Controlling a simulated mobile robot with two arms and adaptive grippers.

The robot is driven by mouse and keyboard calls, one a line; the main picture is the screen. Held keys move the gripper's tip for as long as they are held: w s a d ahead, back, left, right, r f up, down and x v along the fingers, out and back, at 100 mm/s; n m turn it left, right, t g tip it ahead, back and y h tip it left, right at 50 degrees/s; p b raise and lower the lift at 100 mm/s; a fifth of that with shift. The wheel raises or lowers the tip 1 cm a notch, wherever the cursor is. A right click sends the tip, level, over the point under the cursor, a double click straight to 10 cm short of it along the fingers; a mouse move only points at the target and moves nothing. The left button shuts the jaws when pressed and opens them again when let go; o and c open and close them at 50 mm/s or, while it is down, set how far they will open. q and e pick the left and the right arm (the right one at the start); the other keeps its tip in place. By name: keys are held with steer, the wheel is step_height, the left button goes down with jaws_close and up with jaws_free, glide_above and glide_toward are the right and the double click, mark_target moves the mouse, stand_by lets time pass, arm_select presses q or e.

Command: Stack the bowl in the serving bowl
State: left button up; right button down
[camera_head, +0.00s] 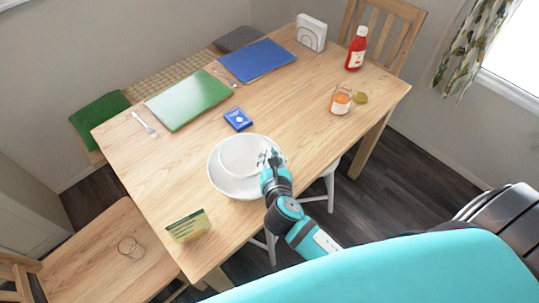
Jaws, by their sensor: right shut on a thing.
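The white serving bowl (226,187) stands on the wooden table near its front edge. A smaller white bowl (240,153) is inside or just above the serving bowl's rim, towards its upper right; I cannot tell whether it rests on the bottom. My right gripper (270,158) comes in from the lower right and is shut on the right side of the smaller bowl's rim. The fingertips are small and partly hard to make out. My left gripper is not in view.
A blue card box (238,120) lies behind the bowls. A small sign (189,227) stands at the front left. Green (187,99) and blue (257,61) placemats lie farther back. A ketchup bottle (356,49) and an orange jar (340,100) stand at the right. The table between is clear.

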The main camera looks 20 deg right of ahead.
steer(key=shift+f, duration=0.3)
steer(key=c, duration=1.4)
jaws_free()
steer(key=shift+r, duration=0.8)
steer(key=v, duration=1.2)
steer(key=shift+f+b, duration=0.1)
steer(key=shift+b, duration=0.25)
